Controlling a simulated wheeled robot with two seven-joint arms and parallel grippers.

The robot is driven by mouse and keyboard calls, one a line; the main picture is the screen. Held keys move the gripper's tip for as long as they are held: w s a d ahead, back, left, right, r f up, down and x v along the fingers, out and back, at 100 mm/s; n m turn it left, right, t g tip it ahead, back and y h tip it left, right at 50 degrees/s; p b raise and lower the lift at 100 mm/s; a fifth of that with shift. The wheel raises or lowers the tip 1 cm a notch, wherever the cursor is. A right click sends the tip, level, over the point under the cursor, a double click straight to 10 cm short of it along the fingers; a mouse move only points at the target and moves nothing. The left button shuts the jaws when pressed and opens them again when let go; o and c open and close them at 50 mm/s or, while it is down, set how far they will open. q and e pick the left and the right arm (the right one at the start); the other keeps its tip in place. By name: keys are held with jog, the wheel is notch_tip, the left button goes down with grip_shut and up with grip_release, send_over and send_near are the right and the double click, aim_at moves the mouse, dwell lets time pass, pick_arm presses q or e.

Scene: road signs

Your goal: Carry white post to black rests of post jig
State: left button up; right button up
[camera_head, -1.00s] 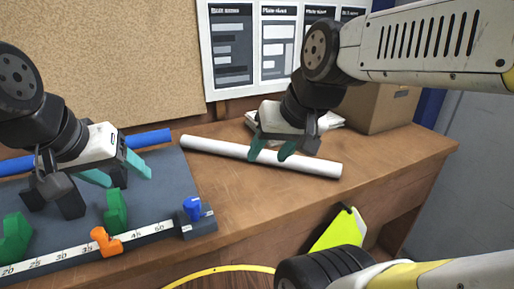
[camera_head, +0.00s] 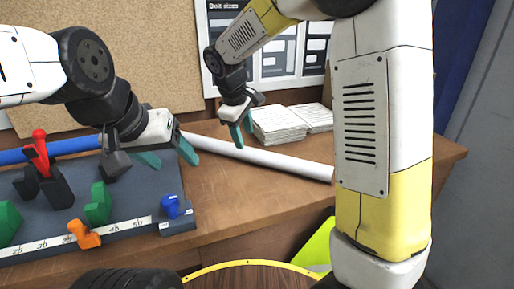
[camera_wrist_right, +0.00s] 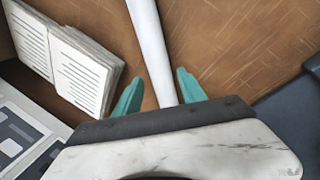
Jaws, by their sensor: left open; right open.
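The white post (camera_head: 285,162) lies on the wooden bench, right of the post jig (camera_head: 150,203); my right arm covers its right end. My open right gripper (camera_head: 242,140) is at the post's left half, pointing down. In the right wrist view the post (camera_wrist_right: 149,45) runs between the two teal fingers (camera_wrist_right: 161,92); contact is not clear. My open left gripper (camera_head: 174,160) is above the jig's right part, near the post's left end, with nothing seen in it. A black rest (camera_head: 57,190) stands on the jig; another dark block shows beside my left gripper, partly hidden.
The jig carries a red clamp (camera_head: 38,153), green blocks (camera_head: 98,204), an orange piece (camera_head: 84,235), a blue piece (camera_head: 171,207) and a ruler strip. A blue bar (camera_head: 50,150) lies behind. Paper stacks (camera_head: 278,124) sit behind the post. Bench front right is clear.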

aim_at(247, 149)
jog(key=x, duration=0.8)
jog(key=shift+w+f, duration=0.1)
jog(key=shift+w, duration=0.25)
grip_shut()
